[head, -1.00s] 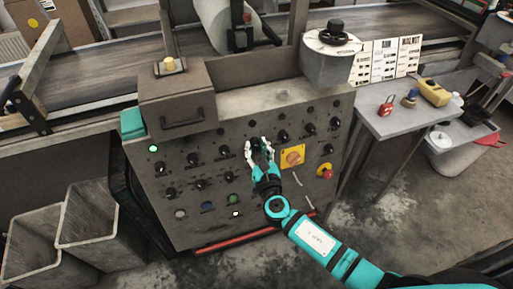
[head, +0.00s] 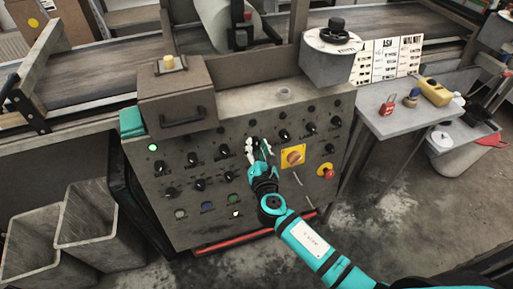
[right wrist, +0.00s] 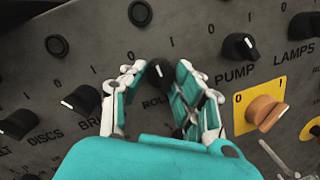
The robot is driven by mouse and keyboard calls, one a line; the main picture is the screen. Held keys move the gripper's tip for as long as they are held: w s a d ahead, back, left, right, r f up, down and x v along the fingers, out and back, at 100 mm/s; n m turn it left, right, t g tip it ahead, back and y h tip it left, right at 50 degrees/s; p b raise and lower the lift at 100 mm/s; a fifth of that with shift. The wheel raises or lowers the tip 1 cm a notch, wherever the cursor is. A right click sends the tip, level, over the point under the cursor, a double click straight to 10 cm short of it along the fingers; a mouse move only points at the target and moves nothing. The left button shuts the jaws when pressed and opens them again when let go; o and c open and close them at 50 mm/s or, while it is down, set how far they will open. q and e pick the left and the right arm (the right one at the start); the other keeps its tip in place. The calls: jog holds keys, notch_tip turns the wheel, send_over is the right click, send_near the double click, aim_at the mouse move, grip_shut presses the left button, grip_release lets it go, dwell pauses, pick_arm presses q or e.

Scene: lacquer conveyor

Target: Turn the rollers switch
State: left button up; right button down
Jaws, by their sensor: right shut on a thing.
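The rollers switch (right wrist: 160,72) is a black rotary knob on the grey control panel (head: 215,220). In the right wrist view the start of its label, "ROLL", shows below it, partly covered by my finger. My right gripper (head: 258,147) is at the panel, with its white and teal fingers on both sides of the knob. It is shut on the knob, and its fingers (right wrist: 155,85) also show in the right wrist view. My left gripper is not in view.
The pump knob (right wrist: 240,46) and a yellow-backed orange switch (head: 292,158) are close on the right. The brakes-side knob (right wrist: 82,100) is on the left. A red emergency button (head: 326,172) is lower right. A side table (head: 400,122) stands right of the panel.

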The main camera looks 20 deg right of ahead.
jog(key=m, duration=0.3)
jog(key=shift+a+r+m+g, duration=0.1)
jog(key=shift+m+g, duration=0.2)
jog(key=shift+m, duration=0.1)
jog(key=shift+m+g+h+p, duration=0.3)
jog(key=shift+m+p, duration=0.05)
jog(key=shift+m, duration=1.25)
jog(key=c, duration=1)
grip_release()
jog(key=shift+s, duration=0.1)
jog(key=v, duration=1.1)
jog(key=shift+s+r, duration=0.15)
jog(key=shift+s, duration=0.25)
